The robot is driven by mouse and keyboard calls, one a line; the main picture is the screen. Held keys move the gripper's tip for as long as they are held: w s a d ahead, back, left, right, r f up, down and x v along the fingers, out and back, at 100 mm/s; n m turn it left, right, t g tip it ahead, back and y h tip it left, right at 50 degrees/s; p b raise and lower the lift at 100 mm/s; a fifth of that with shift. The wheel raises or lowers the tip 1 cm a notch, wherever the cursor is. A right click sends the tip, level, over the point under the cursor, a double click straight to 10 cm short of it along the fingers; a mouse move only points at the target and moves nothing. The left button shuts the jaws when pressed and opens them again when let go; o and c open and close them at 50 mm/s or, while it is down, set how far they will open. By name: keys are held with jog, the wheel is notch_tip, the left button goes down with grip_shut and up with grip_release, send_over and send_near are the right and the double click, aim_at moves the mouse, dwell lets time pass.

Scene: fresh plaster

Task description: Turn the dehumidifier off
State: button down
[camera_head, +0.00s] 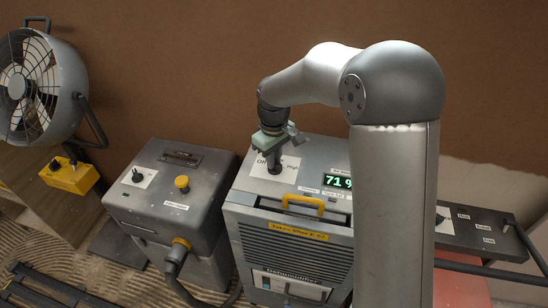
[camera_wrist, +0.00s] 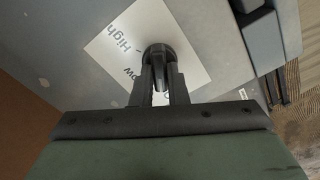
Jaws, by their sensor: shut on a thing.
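The dehumidifier (camera_head: 300,248) is a grey box with a black louvred front, a yellow handle and a green display reading 71 %. A black rotary knob (camera_wrist: 158,52) stands on this plate in the wrist view. My gripper (camera_wrist: 160,80) points down at the knob and is shut on it, its two dark fingers on either side. "High" and part of "Low" show on the plate; the fingers hide the rest of it, and the knob's pointer direction cannot be told clearly.
A second grey box (camera_head: 165,205) with a yellow button and a small switch stands left of the dehumidifier, a cable plugged into its front. A large fan (camera_head: 40,85) and a yellow switch box (camera_head: 73,177) are at far left. A dark labelled panel (camera_head: 475,232) is at right.

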dwell(0.5)
jog(key=c, duration=1.4)
grip_release()
jog(key=shift+c, duration=0.2)
jog(key=shift+r, duration=0.1)
notch_tip(320, 180, up, 17)
jog(key=shift+r+b, duration=0.2)
jog(key=shift+b, duration=0.1)
jog(key=s+d+f+m, duration=0.3)
jog(key=s+d+f, duration=0.1)
jog(key=s, duration=0.5)
jog(key=s+d+f+m, duration=0.3)
jog(key=s+d, duration=0.3)
jog(key=s, duration=0.3)
jog(key=s+d+f+m, duration=0.3)
jog(key=s+d+f, duration=0.1)
jog(key=s, duration=0.5)
jog(key=shift+d+f, duration=0.4)
jog(key=shift+f, duration=0.4)
